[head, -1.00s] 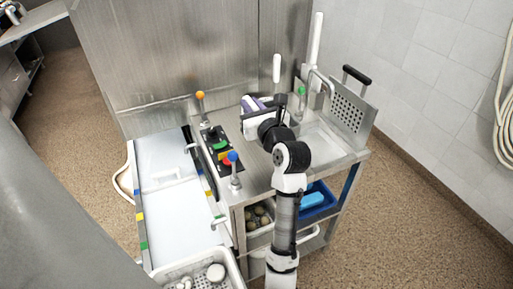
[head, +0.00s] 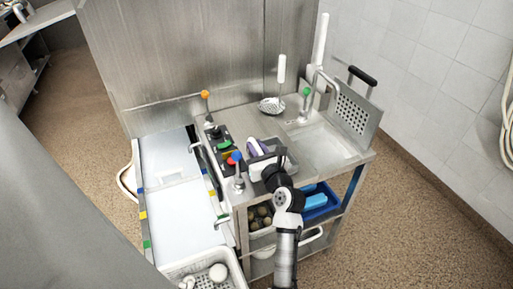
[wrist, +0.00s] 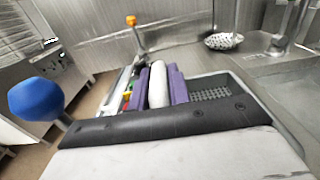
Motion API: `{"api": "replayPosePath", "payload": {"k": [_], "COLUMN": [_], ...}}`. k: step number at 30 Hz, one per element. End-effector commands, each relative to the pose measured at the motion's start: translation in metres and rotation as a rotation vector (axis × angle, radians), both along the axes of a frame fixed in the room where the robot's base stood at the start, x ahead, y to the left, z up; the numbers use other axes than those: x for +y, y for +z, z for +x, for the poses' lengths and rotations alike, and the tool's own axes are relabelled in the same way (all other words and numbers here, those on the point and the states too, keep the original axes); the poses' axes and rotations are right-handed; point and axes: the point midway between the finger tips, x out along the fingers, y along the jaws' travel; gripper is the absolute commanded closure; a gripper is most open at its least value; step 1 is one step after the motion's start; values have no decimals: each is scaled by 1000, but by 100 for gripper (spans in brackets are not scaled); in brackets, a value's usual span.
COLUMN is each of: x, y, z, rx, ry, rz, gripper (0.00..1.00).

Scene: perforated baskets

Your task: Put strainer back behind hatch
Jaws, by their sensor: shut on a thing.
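The strainer (head: 271,105), a perforated metal bowl with a white upright handle (head: 281,69), rests on the steel top near the back wall. Its bowl also shows in the wrist view (wrist: 223,41). My gripper (wrist: 160,86) has purple fingers and is shut on a white rounded bar (wrist: 157,80); what the bar belongs to is unclear. The gripper is well in front of the strainer, apart from it, over a grey tray with a mesh floor (wrist: 209,89). A perforated upright panel with a black handle (head: 352,106) stands at the right; I cannot tell whether it is the hatch.
Levers with orange (head: 205,94), blue (head: 236,156) and green (head: 306,91) knobs stand up from the top. A sink (head: 318,148) lies at the right, with a tap beside it. White lids (head: 172,160) cover the left counter. A white basket (head: 205,270) is in front.

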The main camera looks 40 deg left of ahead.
Motion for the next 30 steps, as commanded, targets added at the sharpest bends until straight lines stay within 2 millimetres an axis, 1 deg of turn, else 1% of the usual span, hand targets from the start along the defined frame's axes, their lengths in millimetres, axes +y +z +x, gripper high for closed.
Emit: {"api": "replayPosePath", "payload": {"k": [4,8,9,13,20,23,26,30], "x": [0,0,0,0,0,0,-10,-33], "y": [2,-2,-2,-2,-2,2,-1,-2], "z": [0,0,0,0,0,0,-5,-18], "rx": [-2,-2,-1,0,0,-1,0,0], "ry": [0,-1,0,0,0,0,-2,-4], "rz": [1,1,1,0,0,0,0,-1], "gripper": [100,100,76,59,59,59,59,59]}}
